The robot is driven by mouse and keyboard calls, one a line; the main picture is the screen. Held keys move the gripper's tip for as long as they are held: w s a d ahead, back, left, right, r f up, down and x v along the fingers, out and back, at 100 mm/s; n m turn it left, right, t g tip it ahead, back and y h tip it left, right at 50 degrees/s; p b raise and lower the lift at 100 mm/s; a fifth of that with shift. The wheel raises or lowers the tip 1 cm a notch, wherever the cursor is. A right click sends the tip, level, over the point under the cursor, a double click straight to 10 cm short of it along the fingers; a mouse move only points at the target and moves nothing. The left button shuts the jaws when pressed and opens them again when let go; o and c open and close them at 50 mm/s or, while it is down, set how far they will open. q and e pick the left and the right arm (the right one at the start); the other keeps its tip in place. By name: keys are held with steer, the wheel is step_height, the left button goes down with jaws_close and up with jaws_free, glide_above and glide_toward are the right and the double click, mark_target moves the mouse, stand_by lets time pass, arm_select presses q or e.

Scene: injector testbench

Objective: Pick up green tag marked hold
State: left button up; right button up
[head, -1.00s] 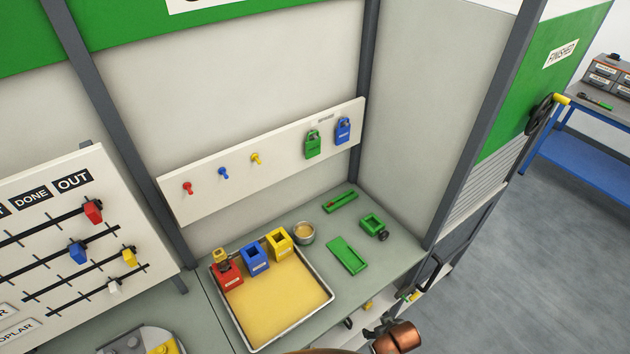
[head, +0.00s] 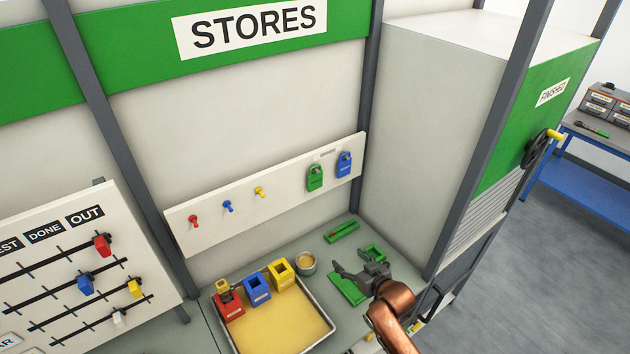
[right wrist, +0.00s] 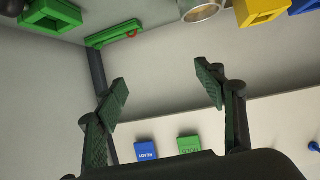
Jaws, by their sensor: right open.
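The green tag (head: 314,178) hangs on the white peg board in the head view, left of a blue tag (head: 344,164). In the right wrist view the green tag (right wrist: 189,144), lettered HOLD upside down, shows near the bottom edge beside the blue READY tag (right wrist: 146,150). My right gripper (head: 352,262) is open and empty, below and in front of the tags, over the right part of the bench. Its two fingers (right wrist: 162,80) are spread apart in the right wrist view, clear of both tags. My left gripper is out of view.
The peg board (head: 285,193) also has red, blue and yellow pegs. A tray (head: 330,318) with red, blue and yellow boxes, a round cup (head: 306,264) and green parts (head: 342,232) are on the bench. A grey post (head: 374,110) stands right of the board.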

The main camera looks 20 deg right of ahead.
mark_target(316, 181)
steer(key=w+a+r+n+t+y, duration=0.1)
steer(key=w+a+r+t+y, duration=0.1)
steer(key=w+r, duration=0.55)
steer(key=w+a+r+t+y, duration=0.15)
steer(key=w+r, duration=0.35)
steer(key=r, duration=0.6)
steer(key=shift+t, duration=0.45)
steer(key=p+x, duration=0.1)
steer(key=x, duration=0.1)
steer(key=p+x, duration=0.1)
steer(key=x, duration=0.1)
steer(key=p+x, duration=0.1)
steer(key=x, duration=0.2)
steer(key=shift+w+d+r, duration=0.15)
steer(key=shift+d+r, duration=0.1)
steer(key=shift+d, duration=0.15)
steer(key=shift+w+a+f, duration=0.15)
steer(key=shift+w, duration=0.3)
steer(key=shift+s, duration=0.1)
steer(key=shift+c, duration=0.5)
steer(key=c, duration=1)
